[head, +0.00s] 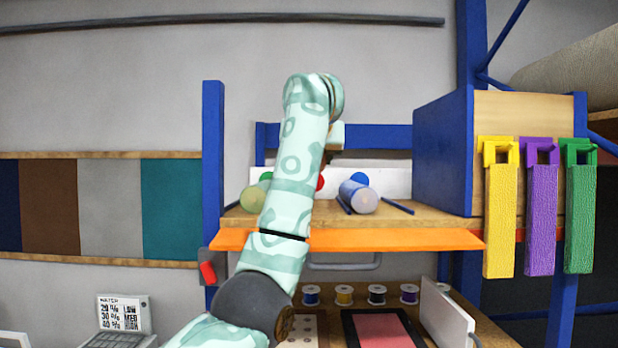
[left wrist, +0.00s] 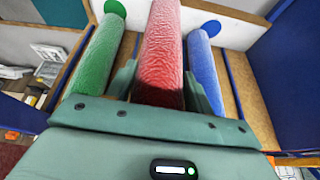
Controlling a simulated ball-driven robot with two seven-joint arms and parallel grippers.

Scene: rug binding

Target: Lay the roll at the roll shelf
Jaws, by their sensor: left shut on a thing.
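The red roll (left wrist: 163,45) lies lengthwise between the two fingers of my left gripper (left wrist: 158,88), which is shut on it in the left wrist view. In the head view my left gripper (head: 335,136) is over the roll shelf (head: 405,212), and my arm hides the red roll. A green roll (left wrist: 98,50) lies left of the red roll and a blue roll (left wrist: 204,72) right of it. The green roll (head: 255,194) and blue roll (head: 358,197) rest on the shelf in the head view. I cannot tell whether the red roll touches the shelf. My right gripper is not in view.
Green, red (head: 320,182) and blue discs mark the white back strip. Dark blue divider rods (head: 398,207) stand beside the blue roll. A blue-sided cabinet (head: 444,150) bounds the shelf's right, a blue post (head: 213,160) its left. An orange front edge (head: 400,240) runs below.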

